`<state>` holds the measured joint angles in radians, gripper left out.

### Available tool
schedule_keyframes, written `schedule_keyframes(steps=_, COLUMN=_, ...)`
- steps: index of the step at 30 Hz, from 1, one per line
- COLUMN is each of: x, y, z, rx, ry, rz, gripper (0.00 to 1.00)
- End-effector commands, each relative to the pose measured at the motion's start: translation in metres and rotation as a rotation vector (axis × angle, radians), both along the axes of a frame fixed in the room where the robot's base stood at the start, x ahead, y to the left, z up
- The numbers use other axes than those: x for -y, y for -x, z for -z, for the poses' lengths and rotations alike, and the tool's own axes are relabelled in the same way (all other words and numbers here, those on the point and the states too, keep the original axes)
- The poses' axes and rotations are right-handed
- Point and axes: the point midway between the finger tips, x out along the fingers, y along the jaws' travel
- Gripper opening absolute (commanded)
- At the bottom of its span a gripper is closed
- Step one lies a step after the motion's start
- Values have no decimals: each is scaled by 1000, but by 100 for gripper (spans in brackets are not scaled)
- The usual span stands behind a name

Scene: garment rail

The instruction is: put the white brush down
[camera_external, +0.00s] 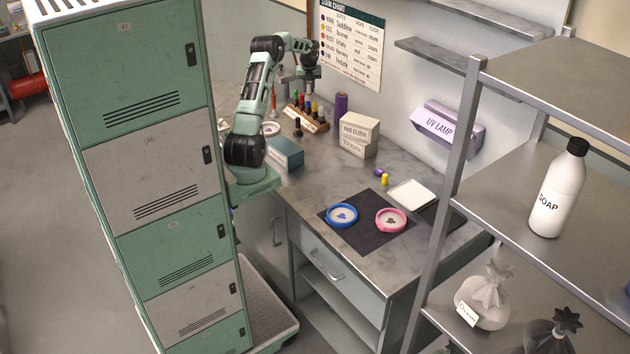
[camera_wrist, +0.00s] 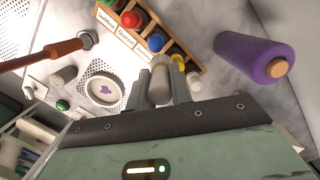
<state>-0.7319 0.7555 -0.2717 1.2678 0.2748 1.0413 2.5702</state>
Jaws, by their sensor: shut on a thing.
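My gripper (camera_wrist: 161,88) is shut on a pale, upright-looking piece that fits the white brush (camera_wrist: 160,70); only its rounded end shows between the fingers. In the external view my gripper (camera_external: 311,76) is above the back left of the counter, and the brush is too small to make out there. A wooden rack (camera_wrist: 188,54) with labels and red, green and blue-topped pieces lies just beyond the fingers. It also shows in the external view (camera_external: 315,126). A round white dish with a purple mark (camera_wrist: 104,91) lies left of the fingers.
A purple roll (camera_wrist: 250,57) stands right of the rack. A brown-red rod (camera_wrist: 45,54) reaches in from the left. On the counter are boxes (camera_external: 358,136), a dark mat (camera_external: 366,232) with blue and pink rings, and a white pad (camera_external: 411,194). Clear counter lies mid-way (camera_external: 335,180).

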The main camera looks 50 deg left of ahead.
Motion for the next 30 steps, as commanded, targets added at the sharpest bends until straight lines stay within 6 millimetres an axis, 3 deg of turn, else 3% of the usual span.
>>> schedule_keyframes(steps=3, x=1, y=-28, z=-2, rx=-1, ry=1, rz=1, gripper=0)
schedule_keyframes(steps=12, x=0, y=-79, z=-2, rx=1, ry=0, rz=1, gripper=0)
schedule_keyframes(steps=24, x=1, y=-110, z=-1, rx=-1, ry=0, rz=0, gripper=0)
schedule_keyframes(steps=30, x=0, y=-108, z=36, rx=-4, ry=1, rz=1, gripper=0)
